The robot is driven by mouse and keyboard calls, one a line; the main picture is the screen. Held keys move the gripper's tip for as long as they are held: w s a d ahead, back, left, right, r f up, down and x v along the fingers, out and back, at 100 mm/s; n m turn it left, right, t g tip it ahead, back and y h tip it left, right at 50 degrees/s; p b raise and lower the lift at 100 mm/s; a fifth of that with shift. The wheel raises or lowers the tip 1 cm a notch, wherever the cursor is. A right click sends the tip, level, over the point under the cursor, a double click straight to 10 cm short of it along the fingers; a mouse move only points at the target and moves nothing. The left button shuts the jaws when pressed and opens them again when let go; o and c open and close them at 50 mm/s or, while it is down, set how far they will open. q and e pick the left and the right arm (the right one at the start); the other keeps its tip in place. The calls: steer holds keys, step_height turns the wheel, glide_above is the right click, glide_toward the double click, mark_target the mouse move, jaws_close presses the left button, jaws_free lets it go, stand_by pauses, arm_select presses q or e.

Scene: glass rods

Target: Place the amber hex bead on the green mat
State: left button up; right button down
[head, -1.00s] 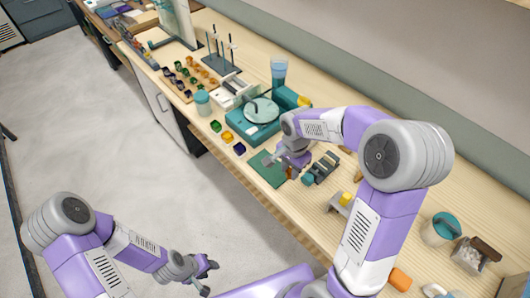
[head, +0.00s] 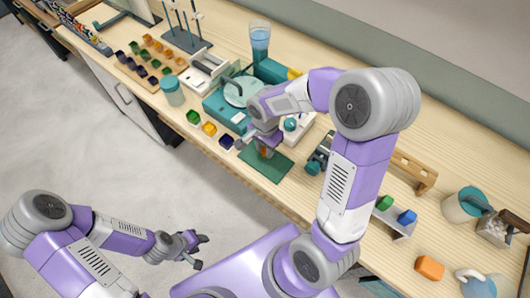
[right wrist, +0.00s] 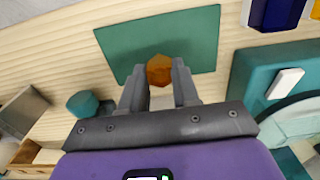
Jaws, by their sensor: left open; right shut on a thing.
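The green mat (head: 282,172) lies flat near the front edge of the bench. It also fills the upper middle of the right wrist view (right wrist: 195,35). My right gripper (head: 264,147) is over the back part of the mat, shut on the amber hex bead (right wrist: 159,70). The bead shows between the two fingertips in the right wrist view, against the mat; I cannot tell whether it touches the mat. In the head view the bead is mostly hidden by the gripper. My left gripper (head: 196,248) is open and empty, off the bench over the floor.
Small green (head: 193,117), yellow (head: 209,129) and dark blue (head: 226,141) trays sit left of the mat. A teal device (head: 222,112) with a round plate stands behind them. An orange block (head: 429,267) lies at the right. The mat around the bead looks clear.

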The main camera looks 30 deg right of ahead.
step_height(320, 180, down, 3)
steer(key=shift+s+r+b, duration=0.1)
steer(key=shift+b, duration=0.2)
steer(key=shift+f, duration=0.25)
steer(key=shift+f, duration=0.15)
steer(key=c, duration=0.8)
jaws_free()
